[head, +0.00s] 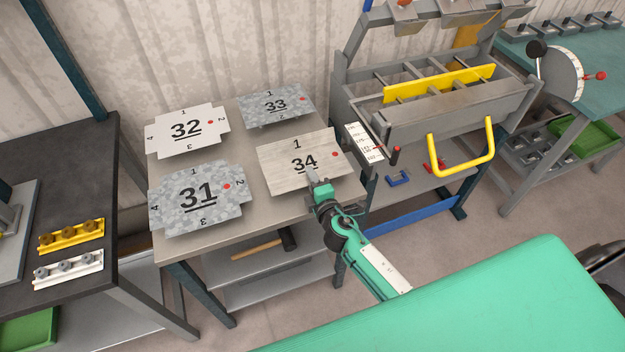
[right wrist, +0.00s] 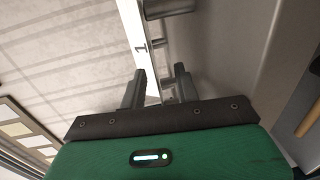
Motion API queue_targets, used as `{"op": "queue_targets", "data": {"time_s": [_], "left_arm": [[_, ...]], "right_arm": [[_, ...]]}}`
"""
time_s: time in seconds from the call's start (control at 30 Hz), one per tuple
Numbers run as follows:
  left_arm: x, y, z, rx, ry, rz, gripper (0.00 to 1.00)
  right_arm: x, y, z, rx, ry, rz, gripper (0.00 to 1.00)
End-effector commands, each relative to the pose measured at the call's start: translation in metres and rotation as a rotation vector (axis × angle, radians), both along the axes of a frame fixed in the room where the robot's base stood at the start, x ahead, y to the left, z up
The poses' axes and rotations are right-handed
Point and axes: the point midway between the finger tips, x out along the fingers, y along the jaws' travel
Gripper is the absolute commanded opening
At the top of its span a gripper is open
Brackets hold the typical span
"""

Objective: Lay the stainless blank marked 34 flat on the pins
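The stainless blank marked 34 (head: 285,172) lies face up at the front right of the grey table (head: 262,215) in the head view, its right corner near the table edge. My right gripper (head: 312,176) is at the blank's near edge, its fingers overlapping it in the picture; I cannot tell whether they touch it. My left gripper is out of view.
Blanks 31 (head: 198,212), 32 (head: 166,137) and 33 (head: 294,96) share the table. The panel bender (head: 440,112) with a yellow handle (head: 462,170) stands to the right. A dark bench (head: 92,180) stands left. A hammer (head: 257,248) lies on the shelf below.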

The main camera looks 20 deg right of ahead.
Motion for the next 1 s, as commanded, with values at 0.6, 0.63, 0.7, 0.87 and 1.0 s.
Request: {"op": "queue_targets", "data": {"time_s": [0.6, 0.63, 0.7, 0.87, 1.0], "left_arm": [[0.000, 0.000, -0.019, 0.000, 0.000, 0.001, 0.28], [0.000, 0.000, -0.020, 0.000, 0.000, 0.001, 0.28], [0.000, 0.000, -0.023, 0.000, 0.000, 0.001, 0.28], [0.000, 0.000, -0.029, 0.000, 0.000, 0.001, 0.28], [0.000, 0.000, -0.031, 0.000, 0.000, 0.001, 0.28]], "right_arm": [[-0.086, -0.002, 0.001, 0.002, 0.009, 0.000, 0.32], [-0.091, -0.002, 0.003, 0.002, 0.008, 0.000, 0.32], [-0.103, -0.003, 0.005, 0.002, 0.005, 0.000, 0.32], [-0.125, -0.004, 0.011, 0.001, 0.001, 0.000, 0.32], [-0.136, -0.004, 0.015, -0.001, -0.002, 0.000, 0.32]]}}
